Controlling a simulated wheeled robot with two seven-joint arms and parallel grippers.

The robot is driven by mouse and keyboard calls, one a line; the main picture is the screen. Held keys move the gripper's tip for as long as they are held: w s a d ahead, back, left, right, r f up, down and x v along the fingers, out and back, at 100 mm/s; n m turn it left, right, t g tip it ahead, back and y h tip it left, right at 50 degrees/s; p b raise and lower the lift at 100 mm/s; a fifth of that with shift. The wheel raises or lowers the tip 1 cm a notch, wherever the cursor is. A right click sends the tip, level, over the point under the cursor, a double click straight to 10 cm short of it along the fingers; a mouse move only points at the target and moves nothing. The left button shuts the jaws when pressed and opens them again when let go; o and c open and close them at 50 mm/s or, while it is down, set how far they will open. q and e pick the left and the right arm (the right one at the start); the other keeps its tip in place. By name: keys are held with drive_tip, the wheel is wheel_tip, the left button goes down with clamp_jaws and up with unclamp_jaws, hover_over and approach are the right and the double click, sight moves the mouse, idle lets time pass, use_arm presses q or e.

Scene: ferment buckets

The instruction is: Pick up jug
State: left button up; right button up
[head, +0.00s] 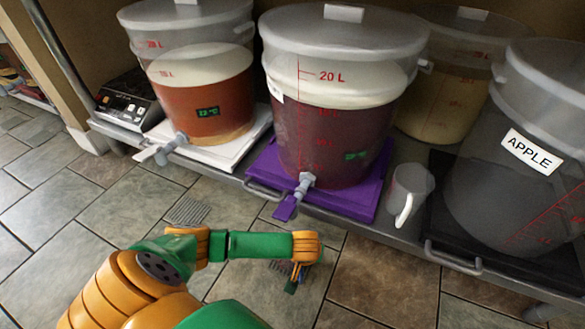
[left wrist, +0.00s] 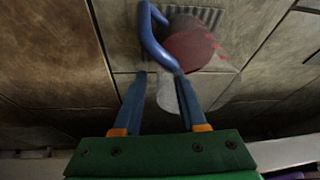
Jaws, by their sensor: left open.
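A pale, whitish jug (head: 408,190) with a white handle stands upright on the shelf, between the purple tray and the black tray. My left gripper (head: 294,279) is over the floor, in front of the shelf and to the left of this jug, apart from it. In the left wrist view my two blue fingers (left wrist: 157,102) are spread open. Beyond their tips is a dark red vessel (left wrist: 190,46) with a curved blue handle (left wrist: 150,35); I cannot tell whether it is another jug. A pale, translucent shape shows between the fingers. My right gripper is not in view.
A bucket of dark red liquid (head: 335,140) with a tap stands on the purple tray (head: 378,190). An amber bucket (head: 205,100) stands left, a bucket labelled APPLE (head: 515,190) right. Shelf handles (head: 452,258) project forward. The tiled floor (head: 385,283) is mostly clear, with a drain grate (head: 187,211).

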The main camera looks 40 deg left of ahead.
use_arm(q)
clamp_jaws()
drive_tip(key=shift+w, duration=0.1)
idle(1.4)
